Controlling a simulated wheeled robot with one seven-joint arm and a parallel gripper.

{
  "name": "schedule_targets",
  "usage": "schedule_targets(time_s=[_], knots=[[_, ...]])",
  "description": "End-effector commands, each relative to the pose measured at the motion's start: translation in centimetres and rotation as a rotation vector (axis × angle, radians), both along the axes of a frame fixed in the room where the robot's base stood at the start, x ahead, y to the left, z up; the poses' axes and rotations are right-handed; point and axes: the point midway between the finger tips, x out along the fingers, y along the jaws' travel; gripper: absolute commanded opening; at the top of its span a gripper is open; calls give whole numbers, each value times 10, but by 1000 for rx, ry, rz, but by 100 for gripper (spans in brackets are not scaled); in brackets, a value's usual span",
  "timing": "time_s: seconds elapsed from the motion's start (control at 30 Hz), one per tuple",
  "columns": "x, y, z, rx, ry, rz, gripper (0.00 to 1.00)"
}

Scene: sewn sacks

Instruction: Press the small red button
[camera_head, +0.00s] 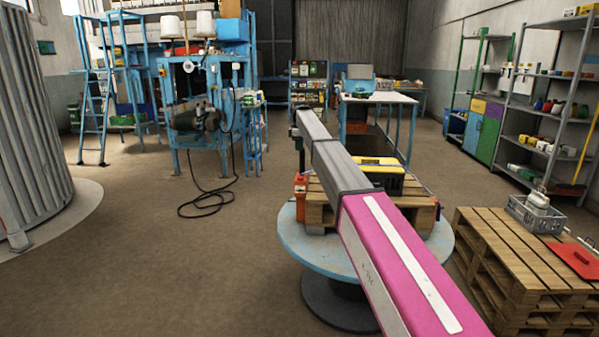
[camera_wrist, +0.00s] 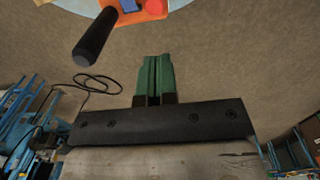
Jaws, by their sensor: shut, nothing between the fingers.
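The small red button (camera_wrist: 153,7) shows at the top edge of the wrist view, on an orange box (camera_wrist: 150,17) beside a blue part (camera_wrist: 129,5). The top of the box is cut off by the frame. My gripper (camera_wrist: 154,58) has green fingers closed together with nothing between them. In the wrist picture its tips lie below the red button, with a clear gap and bare floor seen between. In the head view an orange-red object (camera_head: 299,187) stands at the left side of the pallet; the button itself cannot be made out there. My arm hides part of this area.
A round blue table (camera_head: 300,250) carries a wooden pallet (camera_head: 318,212) and a yellow-and-black case (camera_head: 385,172). A black cylinder (camera_wrist: 95,38) juts out near the orange box. A pallet stack (camera_head: 490,250) stands at right. The floor at left is open, with a black cable (camera_head: 205,205).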

Motion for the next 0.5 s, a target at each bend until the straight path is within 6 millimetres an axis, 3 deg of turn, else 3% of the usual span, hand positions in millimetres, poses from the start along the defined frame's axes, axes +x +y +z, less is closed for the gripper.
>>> schedule_targets(time_s=[0.17,0.5], knots=[[0,0,-14,0,0,-1,0],[2,-1,-76,-1,2,-1,0]])
